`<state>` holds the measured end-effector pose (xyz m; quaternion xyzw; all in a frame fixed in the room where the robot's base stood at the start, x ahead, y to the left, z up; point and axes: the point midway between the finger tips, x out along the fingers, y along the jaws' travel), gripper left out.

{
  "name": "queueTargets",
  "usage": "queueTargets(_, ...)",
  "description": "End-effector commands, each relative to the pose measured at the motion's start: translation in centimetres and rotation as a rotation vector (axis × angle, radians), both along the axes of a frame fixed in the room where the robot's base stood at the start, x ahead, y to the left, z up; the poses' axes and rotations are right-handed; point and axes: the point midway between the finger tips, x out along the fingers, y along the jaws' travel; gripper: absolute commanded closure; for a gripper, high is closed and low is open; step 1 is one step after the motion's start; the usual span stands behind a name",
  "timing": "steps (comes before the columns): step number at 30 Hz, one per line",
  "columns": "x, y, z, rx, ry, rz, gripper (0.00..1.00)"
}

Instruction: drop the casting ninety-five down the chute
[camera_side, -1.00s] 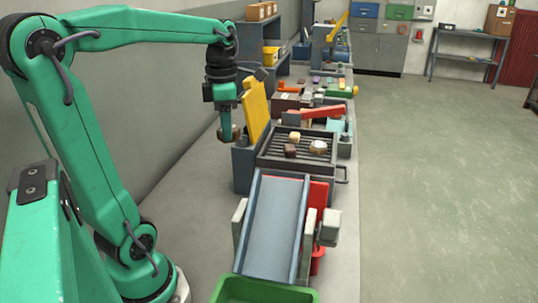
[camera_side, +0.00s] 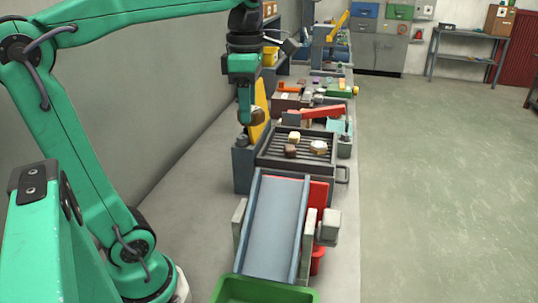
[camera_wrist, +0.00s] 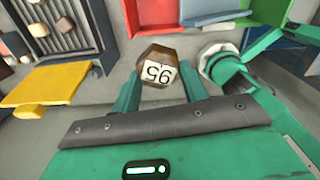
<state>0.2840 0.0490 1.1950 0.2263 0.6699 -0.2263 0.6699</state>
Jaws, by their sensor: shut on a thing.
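The casting ninety-five (camera_wrist: 157,72) is a brown faceted block with a white label reading 95, upside down in the wrist view. My gripper (camera_wrist: 161,80) is shut on it, one green finger on each side. In the side view my gripper (camera_side: 249,118) holds the casting (camera_side: 257,116) in the air, in front of the yellow plate and up and left of the chute. The chute (camera_side: 272,228) is a blue-grey slope with raised sides and red at its top end. It slopes down to a green bin (camera_side: 265,291) at the bottom edge.
A dark slatted tray (camera_side: 272,160) behind the chute bears several castings, among them a brown one (camera_side: 290,151) and a pale one (camera_side: 318,147). An upright yellow plate (camera_side: 262,98) stands left of it. A red lever arm (camera_side: 315,112) lies beyond.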

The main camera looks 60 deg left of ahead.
Motion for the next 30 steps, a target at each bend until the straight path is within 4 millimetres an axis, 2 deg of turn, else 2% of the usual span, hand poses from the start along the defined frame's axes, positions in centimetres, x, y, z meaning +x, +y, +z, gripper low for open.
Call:
queueTargets(3,-0.1,-2.4,0.0,0.000,0.000,-0.088,0.80)
queueTargets(18,-2.3,-11.2,0.0,0.000,0.000,-0.427,0.80)
queueTargets(24,-3.9,-14.3,0.0,0.000,0.000,-0.561,0.80)
queueTargets(30,-5.4,-16.4,0.0,-0.001,-0.001,-0.665,0.80)
